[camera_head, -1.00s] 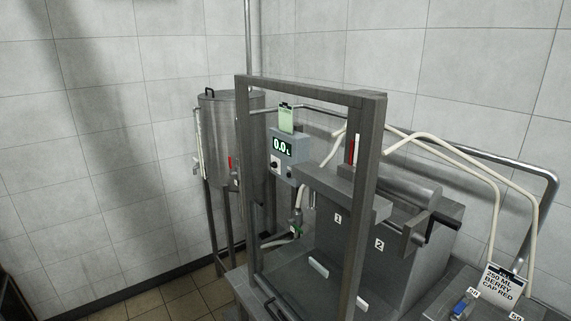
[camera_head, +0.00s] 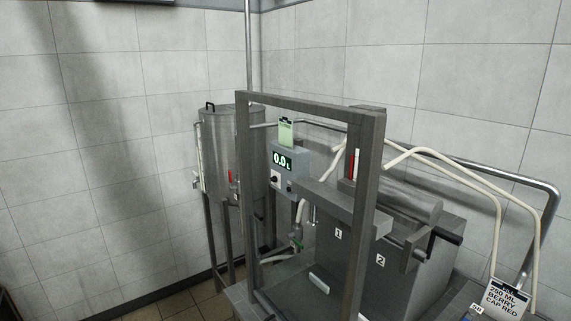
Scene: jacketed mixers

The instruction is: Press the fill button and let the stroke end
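The filling machine (camera_head: 400,262) stands at the lower right, a grey metal body with labels "1" and "2" on its front. A grey control box (camera_head: 289,173) behind the metal guard frame (camera_head: 364,200) has a lit display (camera_head: 282,161) reading 0.0 L. Below the display are a white plate with a dark knob (camera_head: 275,179) and a small dark control (camera_head: 290,187). I cannot tell which control is the fill button. Neither of my grippers is in view.
A jacketed steel tank (camera_head: 232,150) on legs stands left of the frame. Pale hoses (camera_head: 455,163) and a steel rail (camera_head: 520,181) run to the right. A card (camera_head: 504,299) reading "250 ML BERRY CAP RED" is at lower right. The left floor is clear.

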